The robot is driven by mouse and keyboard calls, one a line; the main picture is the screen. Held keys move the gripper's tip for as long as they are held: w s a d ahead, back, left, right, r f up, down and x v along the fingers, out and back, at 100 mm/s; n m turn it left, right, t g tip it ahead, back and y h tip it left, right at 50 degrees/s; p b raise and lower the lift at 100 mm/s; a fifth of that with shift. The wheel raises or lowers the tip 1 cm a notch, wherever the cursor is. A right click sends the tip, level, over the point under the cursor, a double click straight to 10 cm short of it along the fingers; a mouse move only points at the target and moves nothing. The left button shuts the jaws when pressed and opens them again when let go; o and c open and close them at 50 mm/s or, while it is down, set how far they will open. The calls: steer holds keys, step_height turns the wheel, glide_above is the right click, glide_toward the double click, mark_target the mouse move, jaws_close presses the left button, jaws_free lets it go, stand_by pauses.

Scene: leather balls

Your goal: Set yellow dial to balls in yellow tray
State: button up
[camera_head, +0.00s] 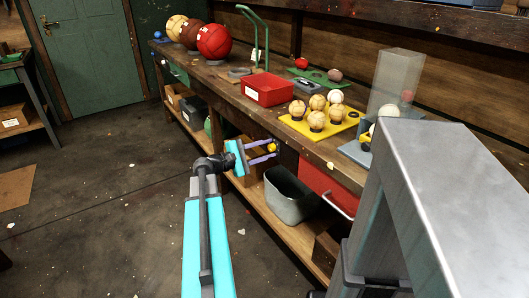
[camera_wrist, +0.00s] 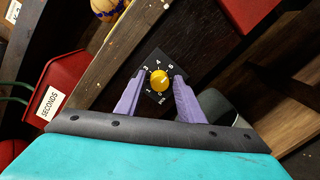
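The yellow dial (camera_wrist: 160,80) sits on a black numbered plate on the dark bench front in the wrist view. It also shows small in the head view (camera_head: 273,147). I cannot read its setting for sure. My gripper (camera_wrist: 160,74) is open, with one purple finger on each side of the dial; I cannot tell whether they touch it. My gripper also shows in the head view (camera_head: 270,153), reaching to the bench front. The yellow tray (camera_head: 299,126) lies on the bench top above the dial and holds several tan balls (camera_head: 317,120) on dark stands.
A red bin (camera_head: 268,90) stands left of the yellow tray; the wrist view shows a red bin labelled SECONDS (camera_wrist: 66,82). A grey bin (camera_head: 290,196) is on the lower shelf below my gripper. A clear box (camera_head: 398,75) stands to the right.

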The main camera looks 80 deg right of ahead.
steer(key=shift+o, duration=0.5)
steer(key=shift+w, duration=0.1)
steer(key=shift+w+a, duration=0.1)
steer(key=v, duration=1.3)
steer(key=shift+w+a+p, duration=0.2)
steer(key=shift+a+p, duration=0.05)
steer(key=shift+p, duration=0.15)
